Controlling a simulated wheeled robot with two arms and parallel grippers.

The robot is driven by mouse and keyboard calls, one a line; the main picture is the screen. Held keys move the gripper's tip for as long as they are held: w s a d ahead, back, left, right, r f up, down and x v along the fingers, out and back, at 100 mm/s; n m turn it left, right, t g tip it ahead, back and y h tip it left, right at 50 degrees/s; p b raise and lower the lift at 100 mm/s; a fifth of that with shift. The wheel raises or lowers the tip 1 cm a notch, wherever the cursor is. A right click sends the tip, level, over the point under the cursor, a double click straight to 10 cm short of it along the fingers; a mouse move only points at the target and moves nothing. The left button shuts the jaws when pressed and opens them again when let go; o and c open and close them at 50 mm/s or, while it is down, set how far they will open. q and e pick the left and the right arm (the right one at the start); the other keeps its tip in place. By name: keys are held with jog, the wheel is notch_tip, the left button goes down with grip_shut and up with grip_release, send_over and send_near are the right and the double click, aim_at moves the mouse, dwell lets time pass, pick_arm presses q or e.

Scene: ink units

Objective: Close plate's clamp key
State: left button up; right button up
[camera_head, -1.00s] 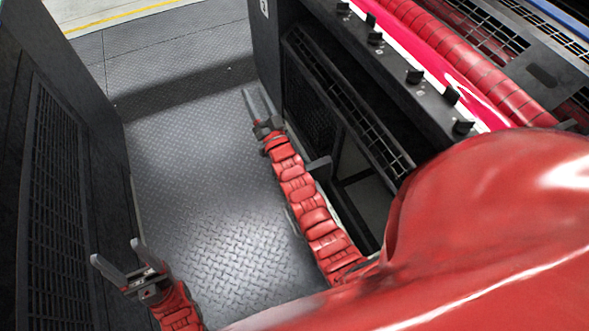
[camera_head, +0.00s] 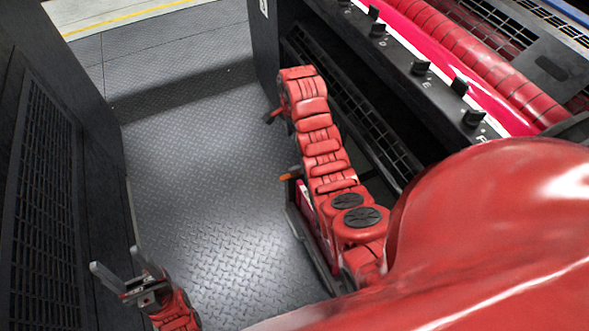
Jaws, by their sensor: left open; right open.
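Several small black keys or knobs stand along the black rail (camera_head: 395,60) of the ink unit at the upper right, among them an upper one (camera_head: 378,29), a middle one (camera_head: 420,67) and a lower one (camera_head: 473,118). I cannot tell which is the plate's clamp key, or whether it is open or closed. My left gripper (camera_head: 114,258) is open and empty at the lower left, far from the rail. My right arm is raised and bent beside the unit, left of the rail. Its gripper is hidden behind the arm's bend.
A red roller (camera_head: 480,60) and a pink-red strip run behind the rail. A dark panel with a grille (camera_head: 45,200) stands close on the left. The patterned metal floor (camera_head: 195,190) between the machines is clear.

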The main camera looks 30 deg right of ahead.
aim_at(294, 168)
jog(key=shift+g, duration=0.4)
jog(key=f+b, duration=0.1)
jog(key=f, duration=0.4)
jog(key=s+f+b, duration=0.1)
jog(key=f, duration=0.4)
jog(key=f+b, duration=0.1)
jog(key=f, duration=0.4)
jog(key=shift+s+a, duration=0.1)
jog(key=shift+s, duration=0.05)
jog(key=shift+f+b, duration=0.35)
jog(key=shift+f, duration=0.55)
grip_shut()
